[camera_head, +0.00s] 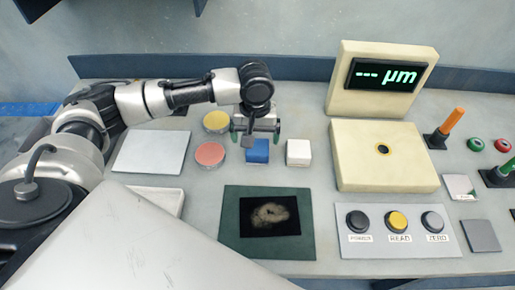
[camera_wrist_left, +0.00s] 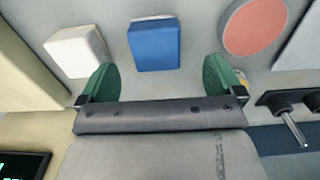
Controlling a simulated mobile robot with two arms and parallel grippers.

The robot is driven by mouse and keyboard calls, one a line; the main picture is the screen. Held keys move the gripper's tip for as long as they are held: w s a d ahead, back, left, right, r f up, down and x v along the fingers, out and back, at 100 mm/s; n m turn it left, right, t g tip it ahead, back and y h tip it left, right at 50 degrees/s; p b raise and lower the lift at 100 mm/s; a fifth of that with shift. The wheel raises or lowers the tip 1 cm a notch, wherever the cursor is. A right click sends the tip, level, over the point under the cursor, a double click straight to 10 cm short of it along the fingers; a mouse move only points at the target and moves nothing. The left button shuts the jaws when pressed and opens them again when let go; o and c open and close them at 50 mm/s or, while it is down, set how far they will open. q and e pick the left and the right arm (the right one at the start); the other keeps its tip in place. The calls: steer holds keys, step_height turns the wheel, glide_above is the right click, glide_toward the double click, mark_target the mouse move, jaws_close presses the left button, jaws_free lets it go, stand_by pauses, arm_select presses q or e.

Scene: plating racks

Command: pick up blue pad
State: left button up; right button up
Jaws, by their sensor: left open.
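The blue pad (camera_head: 258,152) is a small blue block lying on the grey bench, between a round red pad and a white block. My left gripper (camera_head: 256,128) is above and just behind it in the head view, open and empty. In the left wrist view the blue pad (camera_wrist_left: 154,45) lies ahead of the two green fingertips (camera_wrist_left: 160,80), roughly centred between them and apart from them. My right gripper is not in view.
A white block (camera_head: 299,152) stands close right of the pad; red (camera_head: 210,154) and yellow (camera_head: 216,121) discs lie left. A cream gauge base (camera_head: 383,176) with a display (camera_head: 386,75) stands right. A green mat (camera_head: 234,247) and button panel (camera_head: 350,244) lie in front.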

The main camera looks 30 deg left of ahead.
mark_target(258, 146)
arm_select(q)
steer(key=f, duration=0.5)
steer(key=shift+w+d+p, duration=0.15)
steer(key=shift+w+p, duration=0.15)
steer(key=shift+p, duration=0.1)
steer(key=shift+f, duration=0.4)
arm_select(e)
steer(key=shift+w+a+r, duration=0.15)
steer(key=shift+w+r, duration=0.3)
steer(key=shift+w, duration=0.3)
arm_select(q)
steer(key=shift+c, duration=0.2)
steer(key=c, duration=1)
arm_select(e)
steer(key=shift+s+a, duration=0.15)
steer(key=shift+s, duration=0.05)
arm_select(q)
steer(key=shift+r, duration=0.15)
